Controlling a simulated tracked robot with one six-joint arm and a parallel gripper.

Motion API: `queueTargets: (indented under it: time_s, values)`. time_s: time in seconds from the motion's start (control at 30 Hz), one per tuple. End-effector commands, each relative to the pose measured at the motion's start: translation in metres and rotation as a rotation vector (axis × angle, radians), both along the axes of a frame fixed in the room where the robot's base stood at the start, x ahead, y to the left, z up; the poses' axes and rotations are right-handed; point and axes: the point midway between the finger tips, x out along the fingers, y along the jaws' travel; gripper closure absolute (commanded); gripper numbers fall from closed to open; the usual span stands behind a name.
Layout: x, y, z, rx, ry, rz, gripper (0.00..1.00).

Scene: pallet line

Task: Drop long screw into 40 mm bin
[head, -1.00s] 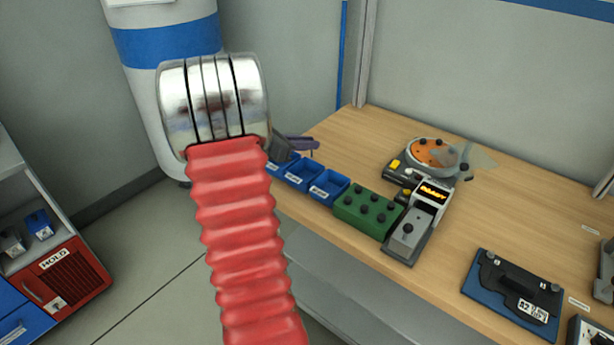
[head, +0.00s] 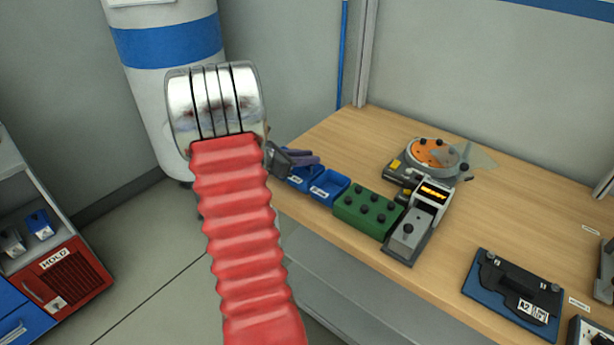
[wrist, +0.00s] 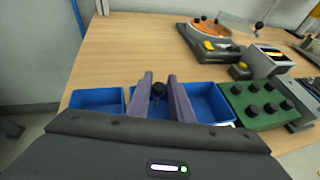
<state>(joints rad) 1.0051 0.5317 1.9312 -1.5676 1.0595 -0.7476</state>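My gripper (wrist: 161,92) has two purple fingers shut on the long screw (wrist: 158,90), whose round black head shows between the fingertips in the wrist view. Its lower part is mostly hidden. The gripper is over the row of blue bins: a left bin (wrist: 96,100), a middle bin (wrist: 133,97) partly behind the fingers, and a right bin (wrist: 208,101). In the head view my gripper (head: 305,159) hangs above the bins, and the right bin (head: 330,189) shows clearly. The bin labels are too small to read, so I cannot tell which is 40 mm.
A green block with several black knobs (head: 367,209) stands right of the bins. Beside it are a grey device with a lit display (head: 417,220) and a round orange-topped tray (head: 432,152). A black-and-blue fixture (head: 513,292) lies farther right. Bare wood lies behind the bins.

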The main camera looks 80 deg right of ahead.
Motion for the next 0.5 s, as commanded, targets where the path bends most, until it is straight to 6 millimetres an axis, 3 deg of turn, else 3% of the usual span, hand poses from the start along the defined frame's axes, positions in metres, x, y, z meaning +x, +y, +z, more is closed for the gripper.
queueTargets:
  time_s: [0.23, 0.5]
  values:
    - [-0.0002, -0.0001, 0.0002, 0.000, 0.000, 0.000, 0.63]
    - [0.0001, 0.0003, 0.0006, 0.000, 0.000, 0.000, 0.63]
